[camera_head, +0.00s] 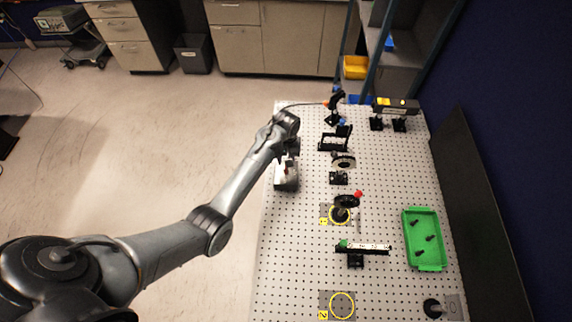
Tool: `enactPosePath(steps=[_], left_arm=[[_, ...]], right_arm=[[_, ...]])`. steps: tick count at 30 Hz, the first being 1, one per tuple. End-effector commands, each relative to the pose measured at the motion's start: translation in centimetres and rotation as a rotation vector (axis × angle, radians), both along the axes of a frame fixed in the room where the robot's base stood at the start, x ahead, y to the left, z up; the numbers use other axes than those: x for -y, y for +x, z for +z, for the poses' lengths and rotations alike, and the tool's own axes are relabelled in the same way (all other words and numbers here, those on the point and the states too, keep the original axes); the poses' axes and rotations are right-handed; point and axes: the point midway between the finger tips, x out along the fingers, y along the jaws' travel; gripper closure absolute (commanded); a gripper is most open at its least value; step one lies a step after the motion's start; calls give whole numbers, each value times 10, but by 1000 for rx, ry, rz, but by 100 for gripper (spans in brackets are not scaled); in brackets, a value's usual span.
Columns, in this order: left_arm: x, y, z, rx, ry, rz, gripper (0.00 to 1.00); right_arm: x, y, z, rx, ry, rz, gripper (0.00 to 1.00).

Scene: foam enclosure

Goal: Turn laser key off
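No key can be made out; the gripper and wrist cover the box's upper part. A black laser housing (394,106) with a yellow label stands on posts at the table's far right. My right gripper is not in view.
Mounted optics, including a round mount (343,161) and one with a red knob (347,201), stand right of the gripper. A green tray (424,238) holds dark parts. A black panel (477,200) borders the right side. The floor on the left is open.

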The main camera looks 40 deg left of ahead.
Motion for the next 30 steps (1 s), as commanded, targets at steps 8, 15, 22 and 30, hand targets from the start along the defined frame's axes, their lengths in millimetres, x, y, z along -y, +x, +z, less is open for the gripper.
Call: enactPosePath(steps=[8, 15, 22, 30], left_arm=[[0, 0, -36, -1, 0, 1, 65], [0, 0, -47, 1, 1, 0, 65], [0, 0, -47, 1, 1, 0, 65], [0, 0, -47, 1, 1, 1, 100]], right_arm=[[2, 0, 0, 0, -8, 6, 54], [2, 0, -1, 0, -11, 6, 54], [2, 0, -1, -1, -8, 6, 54], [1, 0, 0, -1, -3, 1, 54]])
